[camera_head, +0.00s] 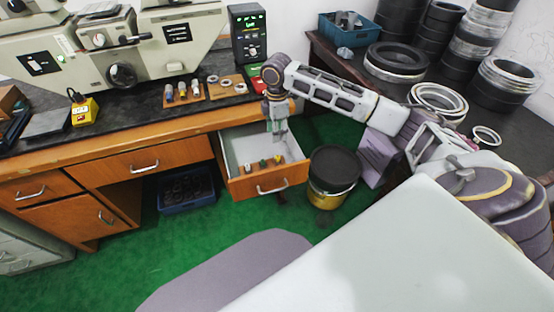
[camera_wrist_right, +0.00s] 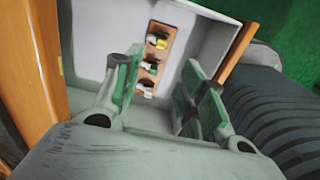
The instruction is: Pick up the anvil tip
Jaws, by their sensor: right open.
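A wooden holder (camera_wrist_right: 166,60) with small metal-and-coloured tips lies inside the open drawer (camera_head: 275,183). In the right wrist view one tip has a yellow band (camera_wrist_right: 157,41), and green-marked tips (camera_wrist_right: 150,66) sit below it. In the head view the tips (camera_head: 262,163) stand in a row in the drawer. I cannot tell which one is the anvil tip. My right gripper (camera_head: 279,130) points down over the drawer, above the tips. In the right wrist view its green-padded fingers (camera_wrist_right: 165,75) are apart, with the holder showing between them and nothing gripped. My left gripper is out of view.
The drawer walls surround the gripper's space below. A black-lidded yellow bucket (camera_head: 333,172) stands right of the drawer. The bench (camera_head: 150,119) above holds a grey machine, a wooden block with cylinders (camera_head: 183,92) and rings. A dark table at right carries bearing rings (camera_head: 396,62).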

